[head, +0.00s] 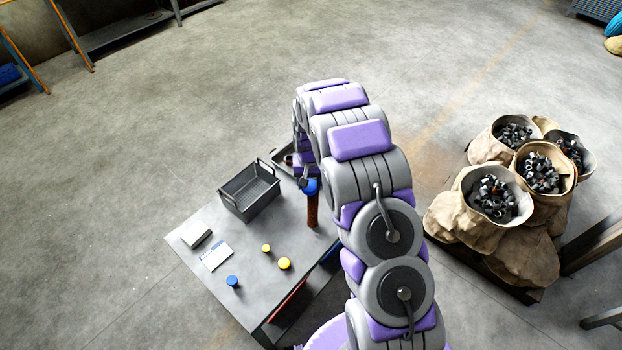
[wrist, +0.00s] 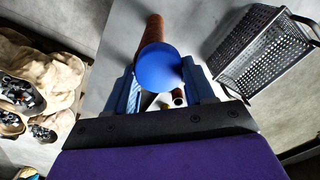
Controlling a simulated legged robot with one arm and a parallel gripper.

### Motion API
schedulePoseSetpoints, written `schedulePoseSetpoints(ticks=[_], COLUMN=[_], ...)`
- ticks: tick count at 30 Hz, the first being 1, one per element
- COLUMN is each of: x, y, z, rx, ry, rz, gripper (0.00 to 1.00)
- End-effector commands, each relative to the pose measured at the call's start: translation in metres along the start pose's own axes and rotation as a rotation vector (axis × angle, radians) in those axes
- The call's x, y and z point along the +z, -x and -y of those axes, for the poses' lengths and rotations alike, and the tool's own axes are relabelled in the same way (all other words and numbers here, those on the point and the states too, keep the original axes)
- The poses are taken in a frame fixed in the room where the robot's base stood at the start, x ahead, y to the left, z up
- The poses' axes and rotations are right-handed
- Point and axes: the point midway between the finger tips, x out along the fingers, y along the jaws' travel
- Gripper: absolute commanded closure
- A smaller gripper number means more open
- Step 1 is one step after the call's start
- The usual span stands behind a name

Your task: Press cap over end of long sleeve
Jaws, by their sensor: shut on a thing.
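My gripper (head: 307,184) is shut on a round blue cap (wrist: 158,68), held between its two blue fingers in the wrist view. The cap also shows in the head view (head: 313,188), at the top of a long rust-brown sleeve (head: 313,210). The sleeve stands about upright on the grey table (head: 205,255). In the wrist view the sleeve (wrist: 152,32) extends behind the cap, which hides its near end. I cannot tell whether the cap touches the sleeve or sits over its end. A second blue cap (head: 232,281) and two yellow caps (head: 266,248) (head: 284,263) lie on the table.
A dark perforated basket (head: 236,204) stands on the table left of the sleeve, also in the wrist view (wrist: 230,72). A small box (head: 196,235) and a card (head: 216,255) lie near the left edge. Sacks of dark parts (head: 530,250) stand right of my arm.

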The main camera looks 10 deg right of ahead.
Motion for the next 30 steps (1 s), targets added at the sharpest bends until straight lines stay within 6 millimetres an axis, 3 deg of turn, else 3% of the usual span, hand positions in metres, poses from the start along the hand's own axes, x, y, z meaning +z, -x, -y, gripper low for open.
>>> schedulePoseSetpoints(ticks=[7,30], x=[-0.0013,0.0019], y=[-0.0010,0.0000], z=[-0.0063,0.0026], rx=[-0.006,-0.004], ry=[-0.002,-0.002], rz=[0.002,0.002], gripper=[0.76,0.76])
